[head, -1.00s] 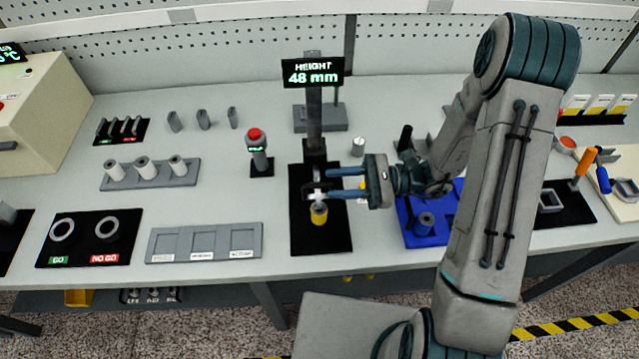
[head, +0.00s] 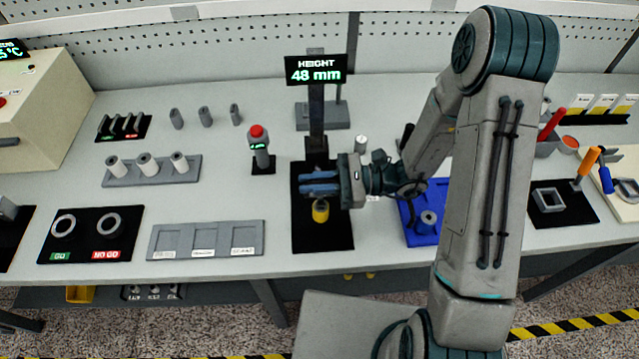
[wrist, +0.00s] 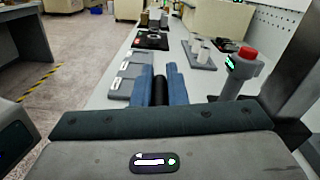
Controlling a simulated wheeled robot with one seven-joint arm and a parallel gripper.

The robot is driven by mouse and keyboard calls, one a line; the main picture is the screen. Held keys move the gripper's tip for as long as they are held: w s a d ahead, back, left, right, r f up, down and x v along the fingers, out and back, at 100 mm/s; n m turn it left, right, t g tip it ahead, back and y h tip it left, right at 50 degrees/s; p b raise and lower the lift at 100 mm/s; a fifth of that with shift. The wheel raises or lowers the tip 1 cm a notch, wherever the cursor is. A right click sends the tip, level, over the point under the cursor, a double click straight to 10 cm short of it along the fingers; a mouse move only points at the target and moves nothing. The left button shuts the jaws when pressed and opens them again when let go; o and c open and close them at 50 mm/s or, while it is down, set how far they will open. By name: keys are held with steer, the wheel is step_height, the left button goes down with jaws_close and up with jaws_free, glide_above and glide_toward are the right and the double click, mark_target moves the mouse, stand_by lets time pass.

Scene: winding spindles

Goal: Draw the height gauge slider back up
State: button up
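The height gauge has a dark upright column (head: 316,115), a black base plate (head: 323,238) and a display (head: 316,70) reading 48 mm. The slider is low on the column, mostly hidden behind my gripper (head: 305,182). In the wrist view my blue fingers (wrist: 160,85) are close together with a black cylindrical handle (wrist: 160,92) between them. They look shut on it. A yellow cylindrical piece (head: 320,212) stands on the base plate just below my fingers.
A red-topped post (head: 258,150) stands left of the gauge. A grey three-pocket tray (head: 205,240) lies front left, and a rack of white spools (head: 150,175) behind it. A blue tray (head: 425,235) is to the right, near my arm.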

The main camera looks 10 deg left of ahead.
steer(key=shift+r+p, duration=2.95)
steer(key=shift+r, duration=1)
jaws_close()
step_height(320, 180, up, 8)
steer(key=shift+p, duration=0.35)
steer(key=o, duration=0.7)
jaws_free()
steer(key=shift+c, duration=0.2)
steer(key=shift+f, duration=0.1)
steer(key=v, duration=0.7)
steer(key=shift+f, duration=0.1)
